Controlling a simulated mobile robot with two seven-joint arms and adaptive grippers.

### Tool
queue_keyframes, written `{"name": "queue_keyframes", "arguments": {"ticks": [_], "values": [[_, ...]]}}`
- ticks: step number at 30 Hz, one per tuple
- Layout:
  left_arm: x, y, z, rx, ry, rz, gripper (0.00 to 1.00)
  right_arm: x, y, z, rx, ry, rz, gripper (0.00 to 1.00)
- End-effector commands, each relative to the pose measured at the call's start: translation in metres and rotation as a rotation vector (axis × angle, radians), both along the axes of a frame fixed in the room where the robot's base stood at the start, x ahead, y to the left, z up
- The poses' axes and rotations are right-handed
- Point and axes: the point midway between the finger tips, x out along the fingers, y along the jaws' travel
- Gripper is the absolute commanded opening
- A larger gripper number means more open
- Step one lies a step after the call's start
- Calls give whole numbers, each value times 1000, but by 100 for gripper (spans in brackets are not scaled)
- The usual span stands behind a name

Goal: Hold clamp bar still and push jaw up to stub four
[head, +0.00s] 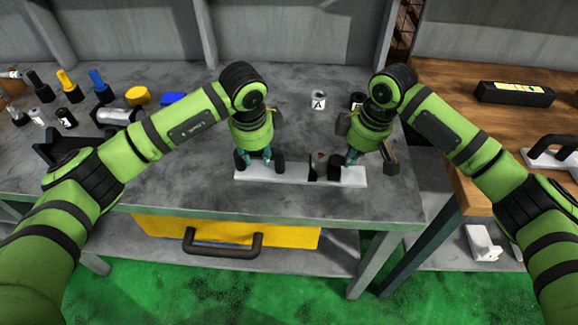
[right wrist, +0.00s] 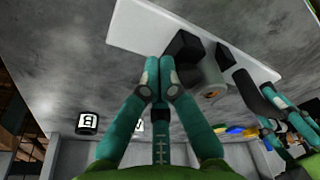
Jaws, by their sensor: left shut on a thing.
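The white clamp bar (head: 298,174) lies flat near the front of the grey bench. Dark blocks stand along it, including a black jaw block (head: 334,170) on its right part. In the right wrist view, that block (right wrist: 183,46) is close beside my right fingertips, and a grey cylindrical part (right wrist: 212,85) stands past it. My left gripper (head: 257,162) is shut at the bar's left part, beside a dark post (head: 280,165); its exact grip is hidden. My right gripper (head: 351,158) is shut, its tips together low over the bar's right end; I cannot tell whether they touch the block.
A white labelled cylinder (head: 318,99) and a dark one (head: 357,100) stand behind the bar. A yellow puck (head: 137,95), a blue block (head: 173,98) and several small bottles sit at the back left. The bench's front edge is close; a wooden table (head: 470,105) adjoins on the right.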

Motion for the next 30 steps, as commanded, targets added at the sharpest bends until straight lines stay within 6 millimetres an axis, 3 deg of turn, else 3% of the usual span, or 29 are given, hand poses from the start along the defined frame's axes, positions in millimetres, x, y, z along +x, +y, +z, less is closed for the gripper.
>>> {"name": "queue_keyframes", "arguments": {"ticks": [2,30], "values": [[-1,-5,0,-9,-2,-7,0,-1,8,5,19,-3,14,0],[-1,-3,-1,-6,3,-4,0,0,-3,60,8,-2,6,0]]}}
